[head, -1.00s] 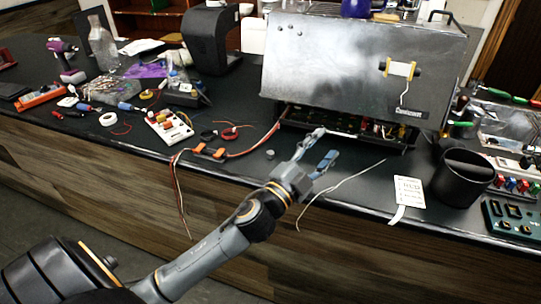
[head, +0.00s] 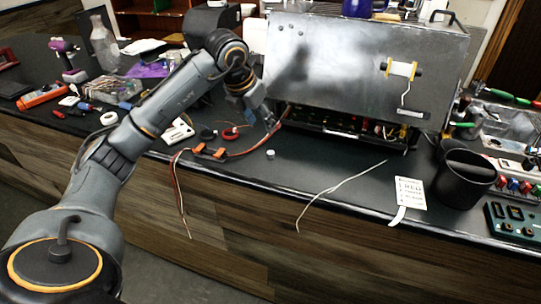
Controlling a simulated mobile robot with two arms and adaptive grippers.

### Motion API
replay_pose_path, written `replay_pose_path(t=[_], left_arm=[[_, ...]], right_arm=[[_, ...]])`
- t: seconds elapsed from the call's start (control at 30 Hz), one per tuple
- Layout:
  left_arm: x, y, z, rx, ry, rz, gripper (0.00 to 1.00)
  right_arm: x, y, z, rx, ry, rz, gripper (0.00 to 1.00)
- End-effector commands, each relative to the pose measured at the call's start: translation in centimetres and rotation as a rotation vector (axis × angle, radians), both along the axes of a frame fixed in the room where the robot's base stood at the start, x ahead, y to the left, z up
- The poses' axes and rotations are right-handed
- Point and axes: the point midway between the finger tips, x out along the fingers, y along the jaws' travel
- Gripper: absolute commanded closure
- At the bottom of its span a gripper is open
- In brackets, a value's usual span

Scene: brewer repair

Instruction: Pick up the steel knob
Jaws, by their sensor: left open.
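The steel knob (head: 270,154), a small light-grey cylinder, stands on the dark counter in front of the brewer (head: 345,65), near the counter's front edge. My left gripper (head: 270,123) is open and empty, pointing down above and behind the knob, close to the brewer's lower left corner. It is apart from the knob. Its fingers are seen partly from the side. My right gripper is not in view.
Orange connectors with a wire bundle (head: 210,151) lie left of the knob. A loose white wire (head: 340,186) crosses the counter edge at right. Clear counter surrounds the knob.

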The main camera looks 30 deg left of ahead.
Motion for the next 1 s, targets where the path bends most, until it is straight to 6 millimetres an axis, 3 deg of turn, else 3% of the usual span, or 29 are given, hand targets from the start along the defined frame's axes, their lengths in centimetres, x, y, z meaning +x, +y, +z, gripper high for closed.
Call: replay_pose_path(t=[0.4, 0.67, 1.0], left_arm=[[2.4, 0.2, -6.2, 0.01, 0.013, 0.01, 0.52], [3.1, 0.1, -8.2, 0.011, 0.01, 0.009, 0.52], [4.3, 0.0, -12.5, 0.01, 0.01, 0.008, 0.52]], right_arm=[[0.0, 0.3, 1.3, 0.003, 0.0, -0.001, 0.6], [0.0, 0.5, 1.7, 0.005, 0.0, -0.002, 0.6], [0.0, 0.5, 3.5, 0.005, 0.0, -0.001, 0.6]])
